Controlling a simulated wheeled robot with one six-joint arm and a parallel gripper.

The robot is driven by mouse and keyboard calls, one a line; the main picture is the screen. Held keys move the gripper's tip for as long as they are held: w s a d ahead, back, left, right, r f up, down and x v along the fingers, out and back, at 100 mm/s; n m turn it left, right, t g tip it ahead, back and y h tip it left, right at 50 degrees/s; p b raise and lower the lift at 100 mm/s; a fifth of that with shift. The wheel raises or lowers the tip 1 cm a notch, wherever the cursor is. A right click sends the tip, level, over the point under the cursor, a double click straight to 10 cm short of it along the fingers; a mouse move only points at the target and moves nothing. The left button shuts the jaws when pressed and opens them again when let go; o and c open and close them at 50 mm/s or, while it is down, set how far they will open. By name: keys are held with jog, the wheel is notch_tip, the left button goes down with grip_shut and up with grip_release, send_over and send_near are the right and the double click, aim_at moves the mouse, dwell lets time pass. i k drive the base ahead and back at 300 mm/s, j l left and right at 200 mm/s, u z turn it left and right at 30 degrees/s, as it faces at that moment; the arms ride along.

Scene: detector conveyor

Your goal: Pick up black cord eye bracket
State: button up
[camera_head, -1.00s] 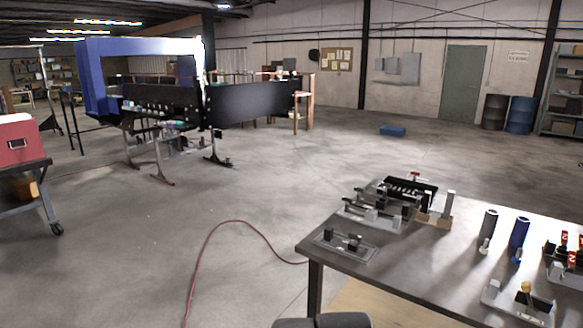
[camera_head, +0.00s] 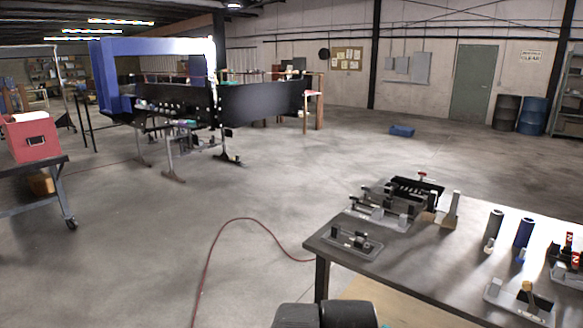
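I cannot pick out the black cord eye bracket for certain in this view. A grey workbench (camera_head: 400,255) at the lower right carries several small fixtures with dark parts. The nearest is a flat plate with small black parts (camera_head: 352,240) at its left corner. A larger black and metal fixture (camera_head: 395,205) stands behind it. The detector conveyor (camera_head: 262,103), with a blue arch (camera_head: 103,75), stands at the back left and has small items along it, too small to tell. A dark rounded part of my arm shows at the bottom edge. My gripper's fingers are not in view.
A red hose (camera_head: 212,245) lies on the floor left of the workbench. A cart with a red box (camera_head: 33,138) stands at the left edge. A blue box (camera_head: 402,131) lies on the floor farther back. Open floor lies between cart, conveyor and workbench.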

aim_at(363, 247)
jog(key=i+j, duration=0.1)
jog(key=i, duration=0.45)
jog(key=i+j+z, duration=0.15)
jog(key=i, duration=0.4)
jog(key=i+j, duration=0.15)
jog(key=i, duration=0.4)
jog(key=z, duration=0.05)
